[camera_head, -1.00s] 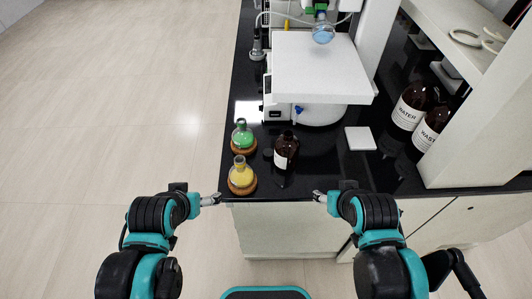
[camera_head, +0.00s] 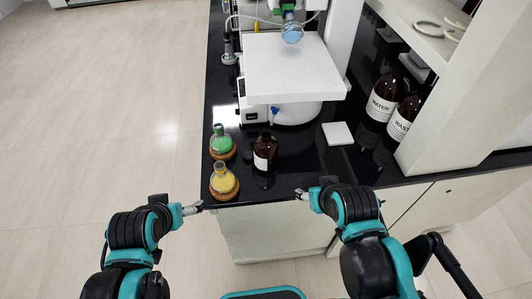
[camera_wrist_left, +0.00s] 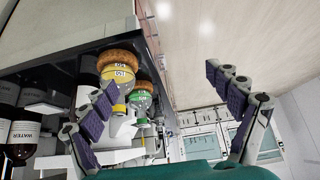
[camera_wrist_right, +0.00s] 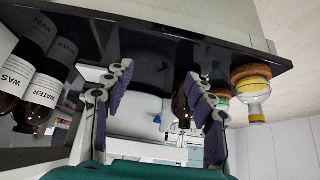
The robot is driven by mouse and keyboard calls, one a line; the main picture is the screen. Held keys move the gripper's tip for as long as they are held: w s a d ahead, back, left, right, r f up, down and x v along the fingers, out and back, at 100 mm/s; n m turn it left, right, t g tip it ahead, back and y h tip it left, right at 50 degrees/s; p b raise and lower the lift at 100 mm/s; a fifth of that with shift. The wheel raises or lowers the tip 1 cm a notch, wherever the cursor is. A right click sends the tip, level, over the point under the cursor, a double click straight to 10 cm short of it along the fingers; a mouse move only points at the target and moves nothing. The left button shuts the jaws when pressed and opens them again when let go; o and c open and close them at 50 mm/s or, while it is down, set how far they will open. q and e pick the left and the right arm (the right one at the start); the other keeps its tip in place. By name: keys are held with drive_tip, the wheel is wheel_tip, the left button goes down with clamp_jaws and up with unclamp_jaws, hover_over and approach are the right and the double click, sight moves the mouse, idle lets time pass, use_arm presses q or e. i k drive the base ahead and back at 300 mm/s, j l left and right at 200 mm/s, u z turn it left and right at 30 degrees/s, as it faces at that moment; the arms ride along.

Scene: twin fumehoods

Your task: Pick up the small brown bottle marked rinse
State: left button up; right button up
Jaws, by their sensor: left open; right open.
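A small brown bottle (camera_head: 264,152) with a white label stands upright on the black worktop, right of two flasks; the label's wording is too small to read in the head view. In the right wrist view the brown bottle (camera_wrist_right: 181,103) shows partly behind a finger. My right gripper (camera_head: 301,194) is open and empty near the front edge, right of and nearer than the bottle. Neither touches it.
A green flask (camera_head: 221,142) and a yellow flask (camera_head: 223,180) stand on cork rings left of the bottle. Large brown WATER (camera_head: 383,98) and WASTE (camera_head: 402,119) bottles stand at right. A white platform (camera_head: 290,68) stands behind; a white square pad (camera_head: 337,133) lies to the right.

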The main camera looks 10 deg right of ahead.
sight(265, 148)
drive_tip(key=j+z, duration=0.1)
drive_tip(key=j, duration=0.35)
drive_tip(key=j+z, duration=0.15)
drive_tip(key=j, duration=0.35)
drive_tip(key=k+j+z, duration=0.1)
drive_tip(key=j, duration=0.35)
drive_tip(key=j+z, duration=0.15)
drive_tip(key=j, duration=0.3)
drive_tip(key=k+j+z, duration=0.1)
drive_tip(key=j, duration=0.35)
drive_tip(key=k+j+z, duration=0.15)
drive_tip(key=j, duration=0.25)
drive_tip(key=i+j, duration=0.1)
drive_tip(key=i, duration=0.3)
